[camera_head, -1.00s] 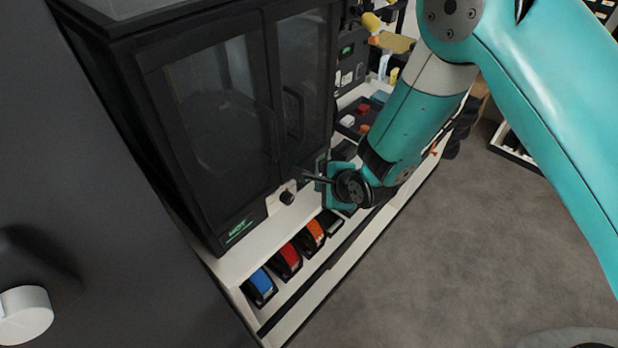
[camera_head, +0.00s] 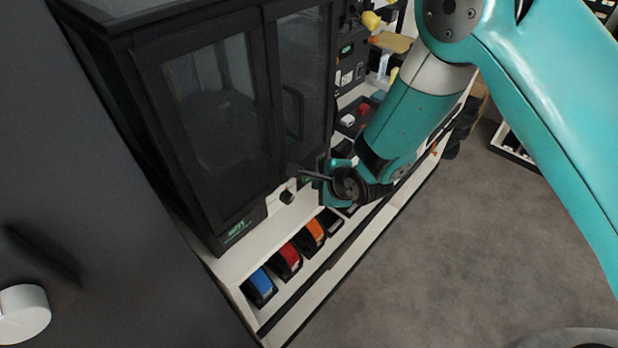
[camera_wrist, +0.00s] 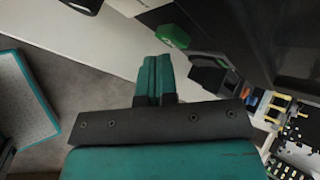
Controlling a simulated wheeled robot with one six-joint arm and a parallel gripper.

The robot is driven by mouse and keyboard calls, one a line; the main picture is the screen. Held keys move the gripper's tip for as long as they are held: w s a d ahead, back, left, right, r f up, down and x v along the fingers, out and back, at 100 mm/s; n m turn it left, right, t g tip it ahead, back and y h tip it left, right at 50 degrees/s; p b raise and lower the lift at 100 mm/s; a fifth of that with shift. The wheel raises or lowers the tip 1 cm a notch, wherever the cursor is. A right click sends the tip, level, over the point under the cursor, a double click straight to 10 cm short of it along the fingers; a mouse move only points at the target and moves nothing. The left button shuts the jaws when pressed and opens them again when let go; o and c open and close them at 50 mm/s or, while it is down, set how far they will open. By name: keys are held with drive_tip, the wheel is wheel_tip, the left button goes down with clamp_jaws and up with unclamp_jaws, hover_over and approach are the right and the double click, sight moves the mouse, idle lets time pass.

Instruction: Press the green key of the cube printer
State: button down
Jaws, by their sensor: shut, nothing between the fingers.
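The cube printer (camera_head: 215,110) is the tall black cabinet with two glazed doors at the left of the head view. A green key (camera_wrist: 172,36) shows in the wrist view, just beyond and slightly right of my fingertips; a small gap appears between them. A small green patch (camera_head: 306,181) beside my gripper in the head view seems to be the same key, mostly hidden. My gripper (camera_wrist: 155,60) is shut and empty, its teal fingers together. In the head view my gripper (camera_head: 312,175) is at the printer's lower right front. I cannot tell any contact.
A black knob (camera_head: 287,197) sits left of the gripper on the printer's base. Blue (camera_head: 261,284), red (camera_head: 289,257) and orange (camera_head: 315,231) spools lie in a row below. Open grey floor (camera_head: 430,270) is at the right.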

drive_tip(key=shift+w+a, duration=0.3)
drive_tip(key=shift+a, duration=0.1)
idle(0.9)
drive_tip(key=shift+d, duration=0.1)
drive_tip(key=shift+s+d, duration=0.55)
drive_tip(key=shift+d, duration=0.1)
drive_tip(key=shift+s+d+b, duration=0.15)
drive_tip(key=shift+s+d, duration=0.65)
drive_tip(key=shift+d, duration=0.2)
drive_tip(key=shift+s+d+b, duration=0.15)
drive_tip(key=shift+s+d, duration=0.6)
drive_tip(key=shift+d, duration=0.2)
drive_tip(key=s+d+r+n+g, duration=0.25)
drive_tip(key=s+r+n, duration=0.35)
drive_tip(key=r, duration=0.5)
drive_tip(key=s+d+r+n+g, duration=0.2)
drive_tip(key=s+d+r+n, duration=0.2)
drive_tip(key=r+n, duration=0.6)
drive_tip(key=s+d+r+n+g, duration=0.1)
drive_tip(key=s+d+r+n, duration=0.1)
drive_tip(key=s, duration=0.3)
drive_tip(key=s+d+r+n+g+h, duration=0.1)
drive_tip(key=s+d+r+n, duration=0.2)
drive_tip(key=s, duration=0.3)
drive_tip(key=shift+s+r+n+h+b, duration=0.15)
drive_tip(key=shift+r+n+h+b, duration=0.15)
drive_tip(key=shift+r+n, duration=0.55)
